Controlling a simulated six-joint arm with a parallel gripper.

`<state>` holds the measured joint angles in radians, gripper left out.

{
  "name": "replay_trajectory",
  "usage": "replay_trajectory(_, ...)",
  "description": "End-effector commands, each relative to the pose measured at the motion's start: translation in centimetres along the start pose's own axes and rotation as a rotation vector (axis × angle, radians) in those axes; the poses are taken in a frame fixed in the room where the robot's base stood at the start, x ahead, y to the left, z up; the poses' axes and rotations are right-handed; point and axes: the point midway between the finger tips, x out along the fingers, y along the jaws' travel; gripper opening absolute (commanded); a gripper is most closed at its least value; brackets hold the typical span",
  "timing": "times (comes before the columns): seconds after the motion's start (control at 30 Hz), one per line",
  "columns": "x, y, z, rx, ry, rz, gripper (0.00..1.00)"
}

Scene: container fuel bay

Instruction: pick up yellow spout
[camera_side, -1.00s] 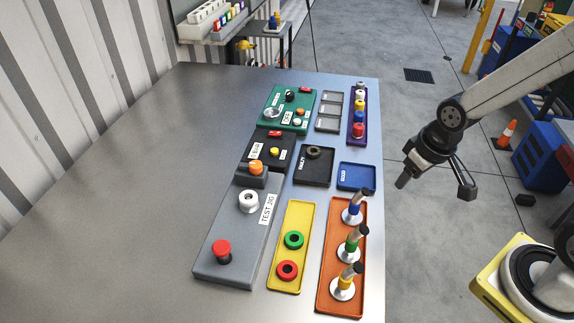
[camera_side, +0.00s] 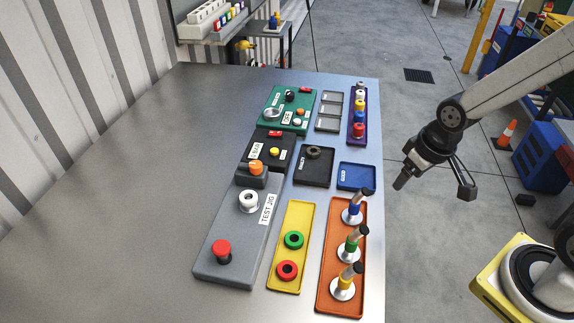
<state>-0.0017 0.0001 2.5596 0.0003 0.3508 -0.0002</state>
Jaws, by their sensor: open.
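The yellow spout (camera_side: 346,283) stands at the near end of the orange tray (camera_side: 325,300). It has a white round base, a yellow band and a dark tilted tip. A green-banded spout (camera_side: 350,245) and a blue-banded spout (camera_side: 354,211) stand behind it in the same tray. My gripper (camera_side: 432,190) is open and empty. It hangs in the air to the right of the table, up and to the right of the yellow spout in the picture and well apart from it.
A yellow tray (camera_side: 303,217) with a green ring (camera_side: 293,240) and a red ring (camera_side: 287,271) lies left of the orange tray. The grey test jig (camera_side: 228,232) is further left. A blue tray (camera_side: 356,177) and a black tray (camera_side: 300,176) lie behind. The table's left side is clear.

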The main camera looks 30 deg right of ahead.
Motion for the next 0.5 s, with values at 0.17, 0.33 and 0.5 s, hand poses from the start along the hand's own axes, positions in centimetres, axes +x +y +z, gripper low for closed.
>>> replay_trajectory(0.17, 0.0, -1.1, -0.2, -0.035, -0.011, -0.011, 0.77)
replay_trajectory(0.33, -0.1, -3.9, -0.3, -0.121, -0.042, -0.038, 0.77)
replay_trajectory(0.5, -0.5, -8.1, 0.1, -0.252, -0.09, -0.076, 0.77)
